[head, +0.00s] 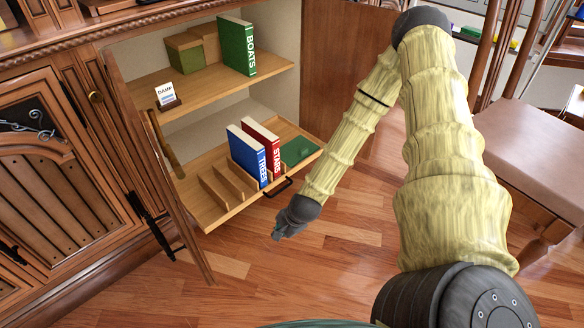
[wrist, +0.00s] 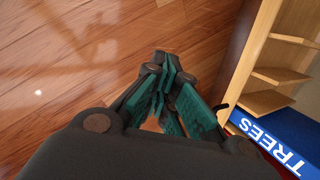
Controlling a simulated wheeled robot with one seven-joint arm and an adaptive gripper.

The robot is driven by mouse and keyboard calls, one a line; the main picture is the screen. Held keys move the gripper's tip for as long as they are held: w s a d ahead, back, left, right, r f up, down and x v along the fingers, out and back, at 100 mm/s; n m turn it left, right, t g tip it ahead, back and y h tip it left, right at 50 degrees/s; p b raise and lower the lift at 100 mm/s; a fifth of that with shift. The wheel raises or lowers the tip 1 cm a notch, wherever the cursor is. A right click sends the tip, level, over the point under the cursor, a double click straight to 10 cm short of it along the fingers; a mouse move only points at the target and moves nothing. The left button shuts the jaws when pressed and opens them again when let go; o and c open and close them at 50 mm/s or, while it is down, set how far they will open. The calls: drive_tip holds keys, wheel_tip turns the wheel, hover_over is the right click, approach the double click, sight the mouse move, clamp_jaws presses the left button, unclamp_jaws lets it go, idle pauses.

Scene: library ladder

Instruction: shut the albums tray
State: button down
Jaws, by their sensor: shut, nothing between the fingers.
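The albums tray (head: 214,214) is a wooden pull-out at the bottom of the open cabinet. It sticks out past the cabinet front, with wooden dividers and a dark handle (head: 278,188) on its front edge. A blue TREES book (head: 245,154) and a red STARS book (head: 262,146) stand in it, with a green item lying at its right. My gripper (head: 277,235) is in front of the tray, lower right of the handle and apart from it. In the wrist view, my gripper (wrist: 165,90) is shut and empty, beside the tray's edge (wrist: 246,62) and the TREES book (wrist: 275,140).
The upper shelf (head: 215,84) holds a green BOATS book (head: 237,46), a box (head: 185,54) and a DAMP card (head: 166,94). Cabinet doors stand open on both sides of the tray. A chair (head: 530,150) is at right. The wooden floor (head: 270,280) in front is clear.

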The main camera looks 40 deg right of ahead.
drive_tip(key=w+d+r+m+t+p, duration=0.1)
drive_tip(key=w+d+r+m, duration=0.2)
drive_tip(key=d+m, duration=0.3)
drive_tip(key=w+d+r+m+t, duration=0.2)
drive_tip(key=d+m, duration=0.3)
drive_tip(key=d, duration=0.3)
drive_tip(key=w+d+r+m+t+p, duration=0.1)
drive_tip(key=w+d+r+m, duration=0.2)
drive_tip(key=d+m, duration=0.3)
drive_tip(key=b, duration=1.1)
approach(286, 173)
drive_tip(key=shift+n+h, duration=0.3)
drive_tip(key=shift+h, duration=0.1)
drive_tip(key=shift+a+x, duration=0.2)
drive_tip(key=shift+x, duration=1)
drive_tip(key=shift+a+x, duration=0.2)
drive_tip(key=shift+x, duration=1.05)
drive_tip(key=shift+s+f, duration=0.1)
